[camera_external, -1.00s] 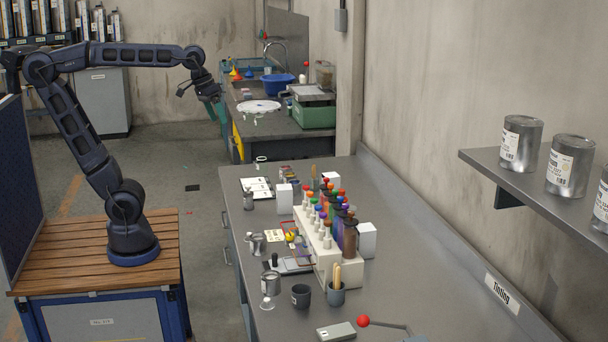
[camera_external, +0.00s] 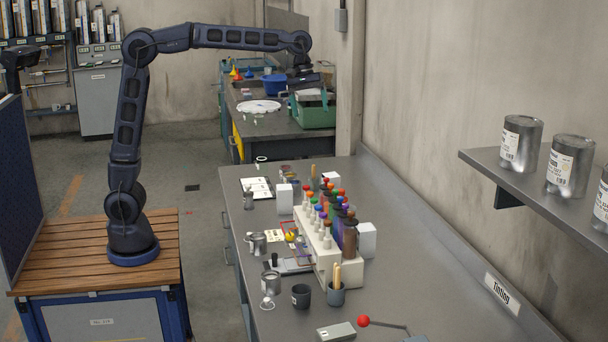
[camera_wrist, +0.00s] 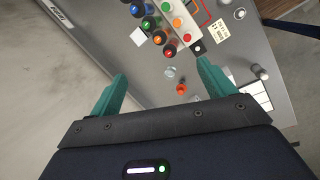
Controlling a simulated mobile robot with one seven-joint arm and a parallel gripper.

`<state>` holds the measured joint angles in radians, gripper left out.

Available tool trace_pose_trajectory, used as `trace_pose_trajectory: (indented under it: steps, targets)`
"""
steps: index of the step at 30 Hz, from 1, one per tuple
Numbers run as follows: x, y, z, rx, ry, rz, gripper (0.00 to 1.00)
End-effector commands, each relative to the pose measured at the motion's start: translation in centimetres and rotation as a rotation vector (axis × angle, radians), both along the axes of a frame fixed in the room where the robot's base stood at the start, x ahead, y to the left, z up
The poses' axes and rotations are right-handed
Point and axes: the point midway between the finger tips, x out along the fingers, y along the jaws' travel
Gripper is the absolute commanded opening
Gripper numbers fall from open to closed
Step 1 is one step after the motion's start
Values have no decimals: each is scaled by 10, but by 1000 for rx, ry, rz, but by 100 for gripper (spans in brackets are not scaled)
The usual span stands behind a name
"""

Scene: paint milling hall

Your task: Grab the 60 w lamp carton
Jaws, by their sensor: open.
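Three plain white cartons stand on the grey bench in the external view: one left of the bottle rack (camera_external: 284,199), one behind the rack's far end (camera_external: 331,179), and one at its right (camera_external: 366,240). No print is readable on them, so I cannot tell which is the 60 W lamp carton. My gripper (camera_external: 309,98) is above the far end of the bench, apart from the cartons. In the wrist view its teal fingers (camera_wrist: 162,88) are spread with nothing held between them. A white block (camera_wrist: 138,36) shows beyond them, beside the coloured bottle tops.
The rack of colour-capped bottles (camera_external: 318,244) stands mid-bench amid the cartons. Cups (camera_external: 301,296), tins and a scale crowd the near left. A shelf with cans (camera_external: 522,142) juts from the right wall. The bench's right strip is mostly clear.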

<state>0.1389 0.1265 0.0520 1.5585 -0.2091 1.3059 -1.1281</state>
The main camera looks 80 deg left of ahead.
Motion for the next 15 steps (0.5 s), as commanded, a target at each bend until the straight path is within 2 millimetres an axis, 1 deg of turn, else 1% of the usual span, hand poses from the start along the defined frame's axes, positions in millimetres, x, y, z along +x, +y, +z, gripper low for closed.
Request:
trace_pose_trajectory:
  steps: [1,5,9,12,15]
  targets:
    - [17,-6,-6,-9,17,30,82]
    - [53,-22,-19,-33,65,119,82]
    - [91,-39,-37,-55,117,215,82]
    - [112,-50,-49,-66,147,273,82]
    - [127,-59,-58,-75,171,317,82]
